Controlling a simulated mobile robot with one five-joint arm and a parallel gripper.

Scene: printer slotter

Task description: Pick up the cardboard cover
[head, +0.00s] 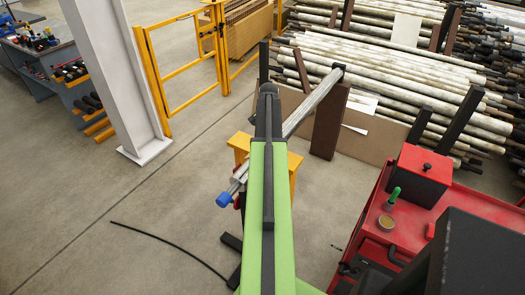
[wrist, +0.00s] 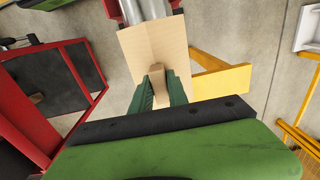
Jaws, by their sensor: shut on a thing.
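The cardboard cover (wrist: 148,48) is a tan, folded sheet at the upper middle of the wrist view. My gripper (wrist: 161,88) has green fingers, shut on a tan tab at the cover's near edge. The cover lies against or just over a grey metal cylinder (wrist: 146,10); I cannot tell whether they touch. In the head view my own green arm hides the gripper and the cover.
A yellow stand (head: 240,143) is under my arm, with a silver bar (head: 314,103) and a blue-tipped part (head: 223,200) near it. A red cart (head: 410,222) stands at right. A white column (head: 115,70) and yellow gate (head: 152,75) are at left. Floor at lower left is clear except a black cable.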

